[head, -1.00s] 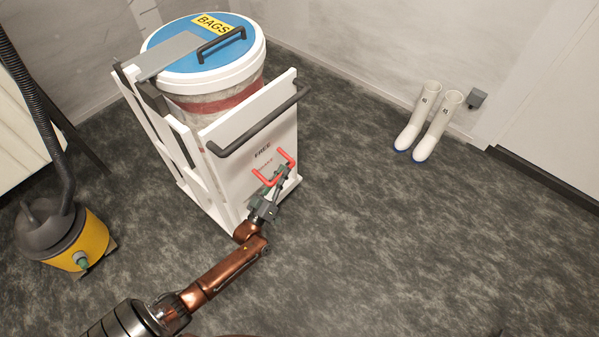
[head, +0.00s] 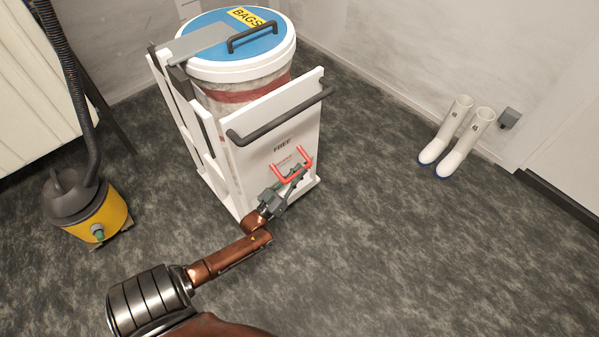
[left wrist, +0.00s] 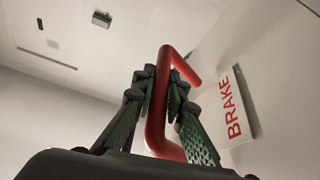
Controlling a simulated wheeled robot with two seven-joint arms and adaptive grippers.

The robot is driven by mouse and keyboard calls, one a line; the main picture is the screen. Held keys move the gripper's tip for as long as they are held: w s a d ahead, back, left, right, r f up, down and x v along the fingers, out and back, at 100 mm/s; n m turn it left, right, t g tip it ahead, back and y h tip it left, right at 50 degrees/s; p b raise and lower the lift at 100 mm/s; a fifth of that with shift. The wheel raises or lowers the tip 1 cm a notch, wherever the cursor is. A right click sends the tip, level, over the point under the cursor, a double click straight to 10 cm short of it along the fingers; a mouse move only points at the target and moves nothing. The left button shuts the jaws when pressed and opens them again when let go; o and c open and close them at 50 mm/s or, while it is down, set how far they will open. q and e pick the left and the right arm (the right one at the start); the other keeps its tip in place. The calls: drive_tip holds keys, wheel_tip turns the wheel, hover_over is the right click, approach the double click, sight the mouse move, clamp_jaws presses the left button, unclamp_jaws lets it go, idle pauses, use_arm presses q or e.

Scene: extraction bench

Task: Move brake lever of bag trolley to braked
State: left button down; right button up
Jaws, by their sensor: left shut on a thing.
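The white bag trolley (head: 262,160) stands on the floor with a lidded drum (head: 235,100) marked BAGS on it. Its red brake lever (head: 290,178), a U-shaped bar, is low on the front panel below the word FREE. My left gripper (head: 291,181) is at the lever. In the left wrist view, my left gripper (left wrist: 166,112) has its fingers on both sides of the red lever (left wrist: 159,95), shut on it. A BRAKE label (left wrist: 234,108) shows to the right of the lever there. My right gripper is in neither view.
A black push handle (head: 280,117) crosses the trolley front above the lever. A yellow vacuum (head: 98,212) with a black hose stands at left. White boots (head: 460,140) stand by the right wall. The floor right of the trolley is clear.

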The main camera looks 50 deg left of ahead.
use_arm(q)
drive_tip(key=c, duration=2.3)
unclamp_jaws()
drive_tip(key=shift+s+d+f, duration=0.1)
drive_tip(key=shift+d+f, duration=0.05)
drive_tip(key=shift+f, duration=0.45)
drive_tip(key=o, duration=0.4)
drive_tip(key=shift+r, duration=0.3)
drive_tip(key=shift+c, duration=0.2)
drive_tip(key=v, duration=1.2)
